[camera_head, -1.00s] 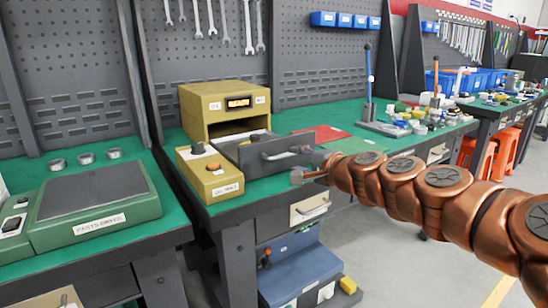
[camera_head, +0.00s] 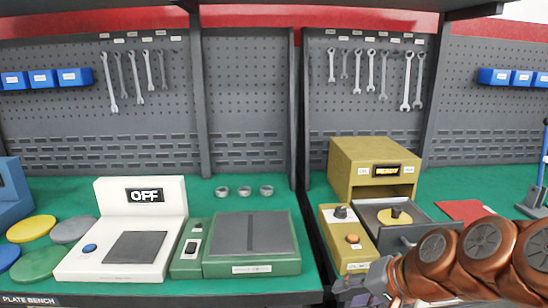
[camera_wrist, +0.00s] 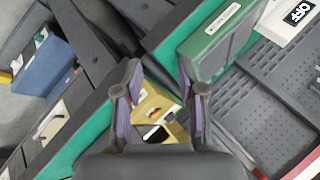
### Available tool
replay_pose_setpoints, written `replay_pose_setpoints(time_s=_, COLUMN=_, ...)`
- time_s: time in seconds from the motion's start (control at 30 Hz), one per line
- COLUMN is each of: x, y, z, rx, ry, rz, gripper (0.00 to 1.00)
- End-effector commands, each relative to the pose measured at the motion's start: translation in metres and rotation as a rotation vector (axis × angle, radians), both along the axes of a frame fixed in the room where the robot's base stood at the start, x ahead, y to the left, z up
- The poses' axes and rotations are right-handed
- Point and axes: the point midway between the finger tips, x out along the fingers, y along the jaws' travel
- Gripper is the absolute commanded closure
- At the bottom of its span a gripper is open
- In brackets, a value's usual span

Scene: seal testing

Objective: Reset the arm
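My gripper (camera_wrist: 162,85) is open and empty in the wrist view, its two fingers apart. In the head view my gripper (camera_head: 362,284) is at the front edge of the bench, just below the yellow oven's control box (camera_head: 350,240). My copper arm comes in from the lower right. The yellow oven (camera_head: 372,165) has its tray (camera_head: 370,216) pulled out, with a yellow disc (camera_head: 395,216) on it. The dark tray front and handle are partly hidden by the arm.
At left stand a white device (camera_head: 90,255) reading OFF, a green parts dryer (camera_head: 250,262) and several coloured discs (camera_head: 38,262). Three small metal rings (camera_head: 244,191) lie behind the dryer. A red mat (camera_head: 465,210) lies right of the oven. A dark gap separates the two benches.

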Motion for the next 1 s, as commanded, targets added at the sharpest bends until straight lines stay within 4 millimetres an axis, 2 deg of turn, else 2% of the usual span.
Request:
replay_pose_setpoints(time_s=0.03, x=-0.016, y=0.007, z=0.015, rx=-0.043, ry=0.038, rz=0.051, gripper=0.61)
replay_pose_setpoints(time_s=0.27, x=-0.088, y=0.014, z=0.028, rx=-0.238, ry=0.221, rz=0.247, gripper=0.61)
replay_pose_setpoints(time_s=0.5, x=-0.165, y=-0.006, z=0.054, rx=-0.425, ry=0.421, rz=0.403, gripper=0.61)
replay_pose_setpoints(time_s=0.6, x=-0.188, y=-0.017, z=0.065, rx=-0.481, ry=0.488, rz=0.442, gripper=0.61)
replay_pose_setpoints(time_s=0.7, x=-0.206, y=-0.027, z=0.073, rx=-0.519, ry=0.538, rz=0.467, gripper=0.61)
replay_pose_setpoints(time_s=0.8, x=-0.214, y=-0.032, z=0.076, rx=-0.541, ry=0.564, rz=0.478, gripper=0.61)
replay_pose_setpoints(time_s=1.0, x=-0.218, y=-0.034, z=0.075, rx=-0.548, ry=0.574, rz=0.483, gripper=0.61)
